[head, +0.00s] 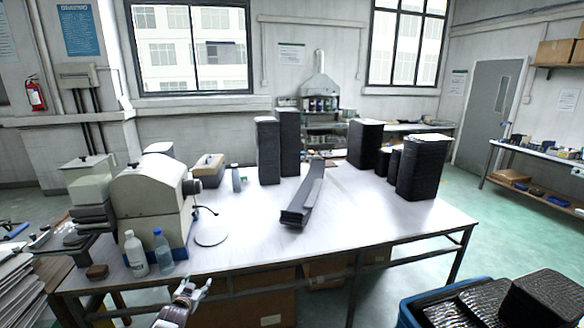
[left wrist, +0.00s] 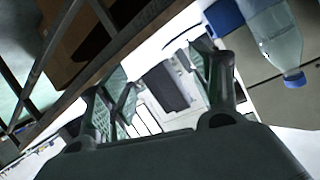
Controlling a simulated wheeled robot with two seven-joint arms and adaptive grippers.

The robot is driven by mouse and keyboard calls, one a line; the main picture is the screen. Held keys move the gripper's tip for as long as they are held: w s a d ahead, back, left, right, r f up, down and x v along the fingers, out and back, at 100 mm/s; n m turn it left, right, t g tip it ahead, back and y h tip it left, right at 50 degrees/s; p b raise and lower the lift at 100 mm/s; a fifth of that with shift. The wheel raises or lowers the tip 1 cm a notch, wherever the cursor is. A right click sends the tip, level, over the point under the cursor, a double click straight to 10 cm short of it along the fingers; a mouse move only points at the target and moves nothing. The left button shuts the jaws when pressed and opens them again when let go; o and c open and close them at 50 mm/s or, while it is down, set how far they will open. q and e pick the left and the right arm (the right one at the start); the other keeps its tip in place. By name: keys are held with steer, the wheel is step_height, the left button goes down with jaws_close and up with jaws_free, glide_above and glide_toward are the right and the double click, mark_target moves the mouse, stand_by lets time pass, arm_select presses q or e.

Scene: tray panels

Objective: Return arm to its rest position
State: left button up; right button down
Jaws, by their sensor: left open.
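My left gripper (head: 194,291) is at the bottom of the head view, in front of the white table's near edge (head: 300,262). Its fingers are apart with nothing between them. The left wrist view shows the same open fingers (left wrist: 165,90), with the table edge slanting past them and a blue-capped bottle (left wrist: 272,40) at upper right. Most of the left arm is out of the head view. My right gripper is in neither view.
Tall black stacks (head: 268,150) and (head: 424,168) stand on the table, with a long dark piece (head: 302,198) between them. A beige machine (head: 150,200) and two bottles (head: 134,252) (head: 163,250) stand at left. A blue bin (head: 408,312) with black trays is at lower right.

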arm_select(q)
steer(key=s+d+f+g, duration=0.3)
steer(key=s+f, duration=1.2)
steer(key=f, duration=0.2)
steer(key=s+d+f+g, duration=0.2)
steer(key=s+f+g, duration=0.2)
steer(key=s+f, duration=1.1)
steer(key=s+d+f+g, duration=0.2)
steer(key=s+f, duration=0.3)
steer(key=s, duration=0.8)
steer(key=s+d+f+g, duration=0.1)
steer(key=s+f, duration=0.4)
steer(key=s, duration=0.8)
steer(key=s+d+f+g+h, duration=0.1)
steer(key=s+f, duration=0.4)
steer(key=s, duration=0.8)
steer(key=shift+d+g, duration=0.85)
steer(key=shift+g, duration=0.05)
steer(key=shift+s+f, duration=0.1)
